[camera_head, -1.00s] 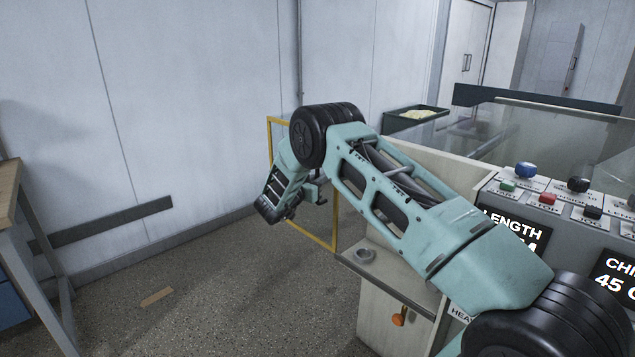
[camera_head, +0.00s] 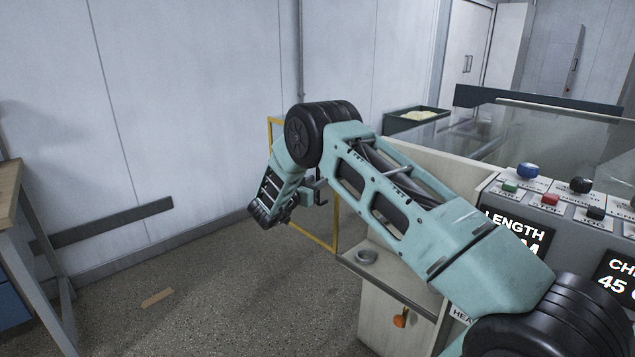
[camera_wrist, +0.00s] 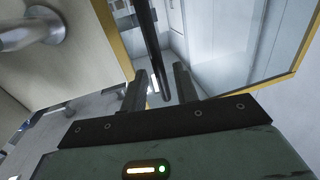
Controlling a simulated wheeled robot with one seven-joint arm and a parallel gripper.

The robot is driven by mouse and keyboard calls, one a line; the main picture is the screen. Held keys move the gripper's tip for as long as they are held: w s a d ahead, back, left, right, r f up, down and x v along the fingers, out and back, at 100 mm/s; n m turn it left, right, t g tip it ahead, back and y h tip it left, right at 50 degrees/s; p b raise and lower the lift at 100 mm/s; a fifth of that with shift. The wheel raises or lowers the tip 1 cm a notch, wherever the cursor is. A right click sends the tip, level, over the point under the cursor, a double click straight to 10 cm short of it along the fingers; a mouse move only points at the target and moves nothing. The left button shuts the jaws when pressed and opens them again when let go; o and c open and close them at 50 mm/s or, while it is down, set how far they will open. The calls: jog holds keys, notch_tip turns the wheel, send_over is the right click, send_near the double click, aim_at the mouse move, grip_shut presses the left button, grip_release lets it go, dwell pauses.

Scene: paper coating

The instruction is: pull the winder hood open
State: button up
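The winder hood shows in the head view as a yellow-edged frame (camera_head: 312,241) beyond my arm, at the left end of the machine. In the wrist view its yellow frame edge (camera_wrist: 292,68) borders a clear panel on the right. A long black handle bar (camera_wrist: 146,30) comes down from the top of the wrist view. My gripper (camera_wrist: 160,88) has its two fingers apart, with the bar's lower end between them. I see gaps beside the bar; contact is not clear. In the head view my gripper (camera_head: 318,187) is small and partly hidden by my wrist.
The machine's control panel (camera_head: 560,205) with several coloured knobs stands at the right. A wooden table (camera_head: 9,190) stands at the far left. The floor (camera_head: 215,290) between is mostly clear.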

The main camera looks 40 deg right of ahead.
jog(key=b+v, duration=0.1)
jog(key=v, duration=1.4)
jog(key=shift+a, duration=0.1)
